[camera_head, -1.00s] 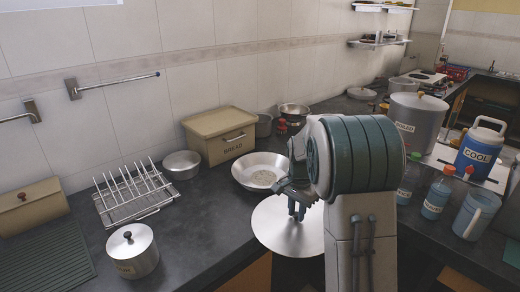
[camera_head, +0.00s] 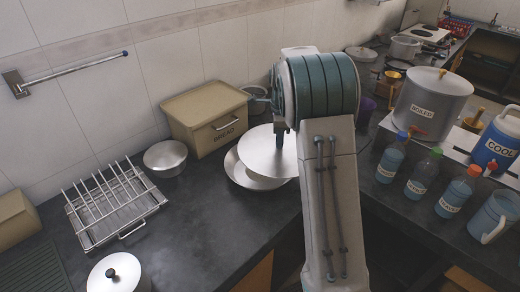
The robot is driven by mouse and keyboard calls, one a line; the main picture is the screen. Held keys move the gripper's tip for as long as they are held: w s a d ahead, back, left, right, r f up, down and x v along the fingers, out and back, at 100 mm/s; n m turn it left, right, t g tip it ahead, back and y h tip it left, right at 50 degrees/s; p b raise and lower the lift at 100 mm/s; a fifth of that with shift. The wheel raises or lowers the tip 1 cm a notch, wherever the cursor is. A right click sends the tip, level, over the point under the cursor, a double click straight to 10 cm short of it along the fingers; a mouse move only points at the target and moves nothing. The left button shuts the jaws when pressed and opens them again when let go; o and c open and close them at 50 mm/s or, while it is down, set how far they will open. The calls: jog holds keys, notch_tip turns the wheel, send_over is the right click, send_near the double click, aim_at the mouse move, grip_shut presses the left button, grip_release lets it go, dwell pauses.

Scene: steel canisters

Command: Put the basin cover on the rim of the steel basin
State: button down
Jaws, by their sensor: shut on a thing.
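The basin cover (camera_head: 262,157) is a flat, round, pale metal disc. My gripper (camera_head: 279,141) is shut on it near its upper right part; the fingers are mostly hidden behind my arm. The steel basin (camera_head: 238,172) is a shallow, wide metal bowl on the dark counter. The cover hides most of the basin, and only its left and lower rim show. The cover sits up and to the right of the basin in the picture, not centred on it. I cannot tell whether the two touch.
A bread box (camera_head: 205,120) stands behind the basin, close to the cover. A small metal bowl (camera_head: 166,158) and a wire rack (camera_head: 112,203) are to the left. Bottles (camera_head: 424,175) and a large boiler pot (camera_head: 428,103) stand to the right. The counter in front of the basin is clear.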

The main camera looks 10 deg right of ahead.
aim_at(259, 143)
jog(key=w+a+f, duration=0.1)
jog(key=a, duration=0.1)
jog(key=w+a+f, duration=0.1)
jog(key=a, duration=0.1)
jog(key=w+a+f, duration=0.1)
jog(key=a, duration=0.1)
jog(key=shift+w+f+p, duration=0.2)
jog(key=shift+p, duration=0.2)
jog(key=f, duration=0.2)
jog(key=d+f, duration=0.1)
jog(key=f, duration=0.1)
jog(key=shift+d+p, duration=0.15)
jog(key=shift+p, duration=0.15)
jog(key=shift+a, duration=0.3)
jog(key=shift+a+f, duration=0.2)
jog(key=c, duration=1.3)
grip_release()
jog(key=shift+o, duration=0.3)
jog(key=shift+s+d, duration=0.1)
jog(key=shift+d, duration=0.25)
